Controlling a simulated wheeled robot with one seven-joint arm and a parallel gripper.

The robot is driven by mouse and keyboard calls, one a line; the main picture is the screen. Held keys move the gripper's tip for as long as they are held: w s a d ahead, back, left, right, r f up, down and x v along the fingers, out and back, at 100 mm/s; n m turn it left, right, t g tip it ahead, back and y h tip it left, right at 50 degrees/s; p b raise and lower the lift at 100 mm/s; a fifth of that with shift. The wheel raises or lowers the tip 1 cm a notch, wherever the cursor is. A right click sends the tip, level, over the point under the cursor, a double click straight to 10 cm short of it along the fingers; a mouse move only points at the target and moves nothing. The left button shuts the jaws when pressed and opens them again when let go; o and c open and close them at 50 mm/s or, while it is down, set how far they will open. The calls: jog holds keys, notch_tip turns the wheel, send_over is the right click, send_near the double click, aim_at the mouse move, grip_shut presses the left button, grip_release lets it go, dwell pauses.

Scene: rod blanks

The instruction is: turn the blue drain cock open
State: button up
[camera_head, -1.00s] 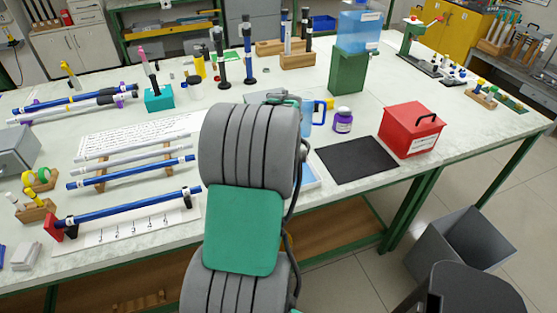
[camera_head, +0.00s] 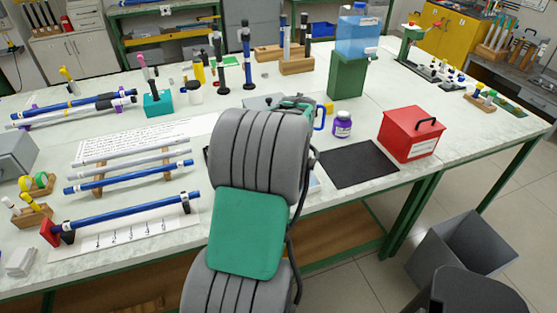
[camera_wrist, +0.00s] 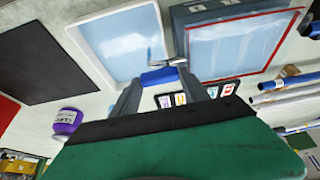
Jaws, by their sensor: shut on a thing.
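The blue drain cock (camera_wrist: 160,77) shows in the wrist view as a small blue piece with a metal spout, beside the grey tank (camera_wrist: 236,44) with a red-edged clear panel. The spout lies over the inner edge of a white tray (camera_wrist: 122,42). My gripper (camera_wrist: 162,88) is shut on the blue cock, with one dark finger on each side. How far the cock is turned cannot be told. In the head view my arm hides the cock and the fingertips.
A black mat (camera_head: 358,164), a purple bottle (camera_head: 342,125) and a red box (camera_head: 411,133) stand right of my arm. Blue and silver rods (camera_head: 128,176) lie on racks to the left.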

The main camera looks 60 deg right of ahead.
jog(key=o, duration=1.4)
jog(key=p+v, duration=0.4)
jog(key=v, duration=0.4)
jog(key=shift+s, duration=0.1)
